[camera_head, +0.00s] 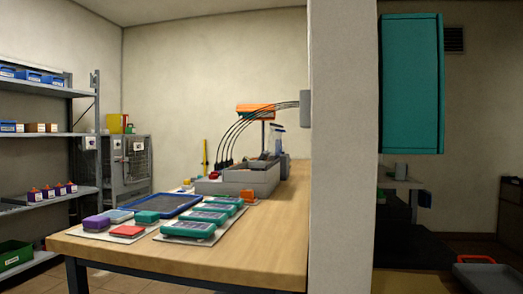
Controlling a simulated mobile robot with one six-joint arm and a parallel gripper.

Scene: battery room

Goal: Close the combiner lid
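I cannot tell for sure which thing is the combiner. A tall teal box or panel (411,84) hangs at the right of a pale wall end or pillar. No open lid edge or hinge can be made out on it. A small grey box (305,108) sits at the pillar's left edge, with several black cables (240,125) curving down from it to the workbench. My gripper is not in view.
A wooden workbench (259,238) holds teal devices (188,229), a blue-edged tray (163,206) and a grey bin (252,178). The pillar (342,190) blocks the middle right. Shelves (45,134) stand left. An orange-handled tray (487,279) is low at right.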

